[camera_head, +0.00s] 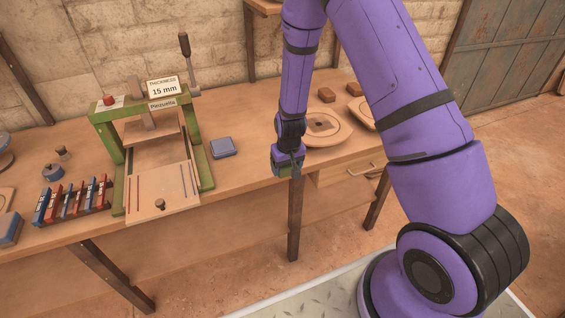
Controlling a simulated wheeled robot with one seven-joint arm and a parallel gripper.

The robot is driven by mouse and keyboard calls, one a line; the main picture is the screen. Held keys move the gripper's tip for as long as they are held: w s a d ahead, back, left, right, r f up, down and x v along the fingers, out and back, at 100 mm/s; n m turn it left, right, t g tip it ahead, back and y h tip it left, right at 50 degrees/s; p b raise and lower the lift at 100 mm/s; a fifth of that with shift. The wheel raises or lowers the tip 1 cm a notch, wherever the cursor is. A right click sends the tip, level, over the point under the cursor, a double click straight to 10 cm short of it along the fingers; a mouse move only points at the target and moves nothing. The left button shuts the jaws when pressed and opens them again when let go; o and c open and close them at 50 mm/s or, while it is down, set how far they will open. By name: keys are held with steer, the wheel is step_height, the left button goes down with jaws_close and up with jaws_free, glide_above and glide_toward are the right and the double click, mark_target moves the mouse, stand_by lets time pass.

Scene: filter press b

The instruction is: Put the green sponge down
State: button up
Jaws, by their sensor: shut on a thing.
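My gripper (289,165) hangs at the front edge of the wooden bench, to the right of the green press. It points down and is shut on the green sponge (283,171), of which only a small greenish part shows between and below the jaws. The jaws hide most of the sponge. I cannot tell whether it touches the bench top (243,177) or is held just above or in front of its edge.
The green press (204,165) bears a "15 mm" sign. A blue block (223,148) lies right of it. A rack of red and blue pieces (72,200) stands left. Round wooden boards (328,128) and brown blocks (326,95) lie right. Bench between blue block and gripper is clear.

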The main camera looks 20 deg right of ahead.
steer(key=w+d+r, duration=0.2)
steer(key=d+r, duration=0.1)
steer(key=shift+d+r, duration=0.15)
steer(key=shift+r, duration=0.15)
steer(key=shift+w, duration=0.1)
stand_by(0.7)
